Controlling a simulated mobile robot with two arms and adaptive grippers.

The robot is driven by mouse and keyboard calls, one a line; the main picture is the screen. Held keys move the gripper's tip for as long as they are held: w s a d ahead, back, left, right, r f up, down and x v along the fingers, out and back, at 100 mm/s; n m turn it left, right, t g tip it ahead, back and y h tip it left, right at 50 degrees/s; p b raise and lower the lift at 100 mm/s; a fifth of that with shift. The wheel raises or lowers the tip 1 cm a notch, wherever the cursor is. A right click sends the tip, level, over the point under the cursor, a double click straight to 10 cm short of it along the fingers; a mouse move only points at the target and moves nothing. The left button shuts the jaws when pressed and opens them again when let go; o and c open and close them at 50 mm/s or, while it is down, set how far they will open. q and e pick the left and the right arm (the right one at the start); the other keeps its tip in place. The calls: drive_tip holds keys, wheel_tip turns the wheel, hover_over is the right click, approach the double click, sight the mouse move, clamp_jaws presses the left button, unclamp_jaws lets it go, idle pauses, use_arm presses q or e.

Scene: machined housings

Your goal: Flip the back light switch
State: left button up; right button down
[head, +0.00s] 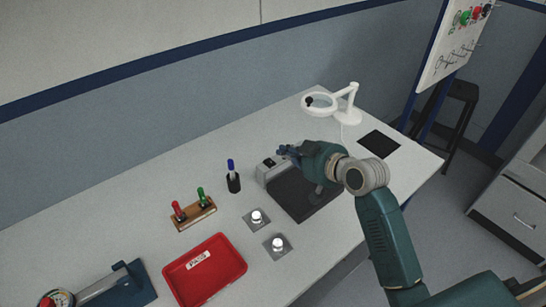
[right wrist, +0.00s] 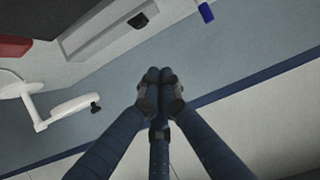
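The back light is a dark flat panel (head: 298,198) on the bench, with a grey housing (head: 265,172) along its back left edge. A small black switch (head: 269,162) sits on the housing. In the right wrist view the switch (right wrist: 138,20) shows on the grey housing (right wrist: 105,27), near the top. My right gripper (head: 284,150) is over the back end of the housing, just right of the switch; its fingertips (right wrist: 160,75) are together with nothing between them. I cannot tell whether it touches the housing. The switch position is too small to read. My left gripper is out of view.
A black holder with a blue marker (head: 232,178) stands left of the housing. A white magnifier lamp (head: 335,104) stands behind right. A red tray (head: 205,270), a wooden block with red and green pegs (head: 193,214) and two metal parts on grey squares (head: 278,244) lie nearer left.

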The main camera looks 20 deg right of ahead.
drive_tip(key=p, duration=0.2)
hover_over(269, 162)
drive_tip(key=s, duration=0.1)
wheel_tip(269, 162, down, 3)
drive_tip(key=shift+s+d+r, duration=0.1)
drive_tip(key=shift+s+d, duration=0.05)
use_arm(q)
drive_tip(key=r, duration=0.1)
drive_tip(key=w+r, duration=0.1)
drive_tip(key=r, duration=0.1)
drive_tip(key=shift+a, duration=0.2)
use_arm(e)
drive_tip(key=f, duration=0.4)
drive_tip(key=shift+s+d+f, duration=0.15)
drive_tip(key=shift+s+d, duration=0.05)
drive_tip(key=shift+s, duration=0.2)
